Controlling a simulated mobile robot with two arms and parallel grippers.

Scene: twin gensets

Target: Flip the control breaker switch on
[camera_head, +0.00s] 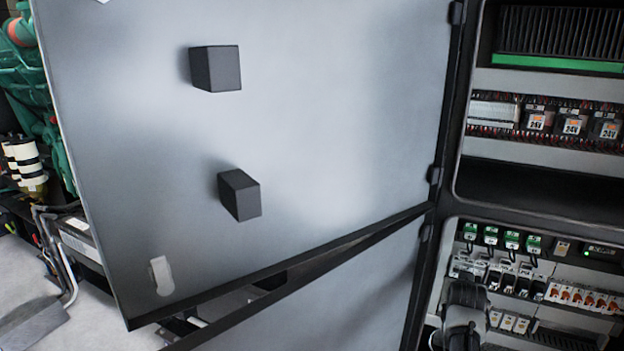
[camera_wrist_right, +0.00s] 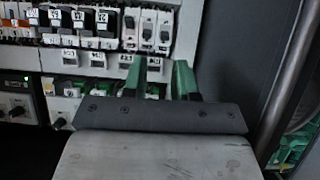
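An open cabinet (camera_head: 448,200) stands at the right of the head view, with rows of small breakers (camera_head: 505,278) in its lower bay. I cannot tell which one is the control breaker. In the right wrist view, my right gripper (camera_wrist_right: 160,80) has two green fingers set apart with nothing held between them. White breakers (camera_wrist_right: 147,30) with dark levers show just beyond the fingertips; contact cannot be judged. In the head view my right arm's dark and grey end (camera_head: 465,308) covers part of the lower bay and its fingers are hidden. My left gripper is not in view.
A large grey cabinet door (camera_head: 310,110) stands open across the middle of the head view, with a second door panel (camera_head: 330,300) below it. Green machinery (camera_head: 30,80) is at the far left. A dark side wall (camera_wrist_right: 240,60) is close on the right in the wrist view.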

